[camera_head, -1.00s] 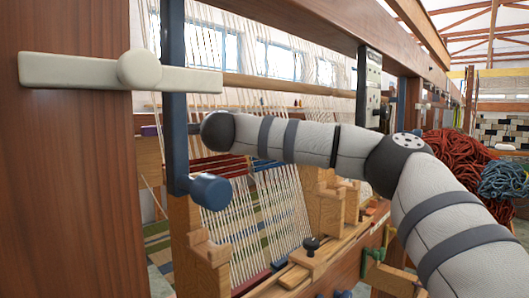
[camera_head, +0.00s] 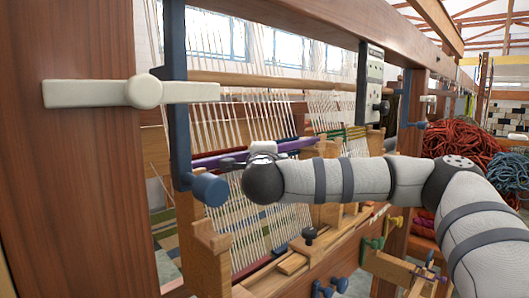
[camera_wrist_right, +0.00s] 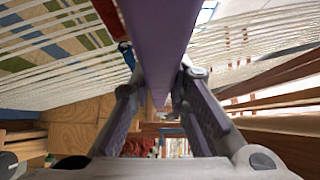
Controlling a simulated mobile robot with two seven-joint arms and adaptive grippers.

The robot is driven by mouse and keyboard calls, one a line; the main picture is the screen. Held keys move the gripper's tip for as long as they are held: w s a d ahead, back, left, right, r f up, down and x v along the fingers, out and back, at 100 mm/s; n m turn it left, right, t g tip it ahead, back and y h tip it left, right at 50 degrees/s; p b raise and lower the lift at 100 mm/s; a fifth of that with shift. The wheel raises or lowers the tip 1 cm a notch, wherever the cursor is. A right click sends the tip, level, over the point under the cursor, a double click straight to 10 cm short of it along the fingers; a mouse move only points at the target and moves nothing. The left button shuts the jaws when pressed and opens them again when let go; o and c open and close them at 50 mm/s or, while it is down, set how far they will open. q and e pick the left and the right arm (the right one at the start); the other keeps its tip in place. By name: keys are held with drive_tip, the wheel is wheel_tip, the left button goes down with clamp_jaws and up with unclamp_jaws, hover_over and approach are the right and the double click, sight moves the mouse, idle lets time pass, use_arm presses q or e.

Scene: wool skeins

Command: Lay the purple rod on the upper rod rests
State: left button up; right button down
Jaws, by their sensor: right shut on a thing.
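The purple rod (camera_head: 215,160) runs sideways in front of the white warp threads in the head view, roughly level. In the right wrist view the purple rod (camera_wrist_right: 158,40) passes between the fingers of my right gripper (camera_wrist_right: 160,88), which is shut on it. In the head view my right gripper (camera_head: 255,155) is largely hidden behind my wrist. Stepped wooden posts stand at the near left (camera_head: 211,250) and farther right (camera_head: 325,160), apparently the rod rests. The rod is above the near post's top in the picture; contact cannot be told. My left gripper is out of view.
A dark blue bracket (camera_head: 176,100) with a round knob (camera_head: 210,189) stands close to the rod's left part. A round wooden bar (camera_head: 260,80) crosses above it. A thick wooden upright (camera_head: 75,200) fills the left. Red wool (camera_head: 455,145) lies at the right.

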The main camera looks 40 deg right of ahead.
drive_tip(key=c, duration=1.5)
unclamp_jaws()
drive_tip(key=shift+c, duration=0.2)
drive_tip(key=v, duration=1.2)
drive_tip(key=shift+r, duration=0.1)
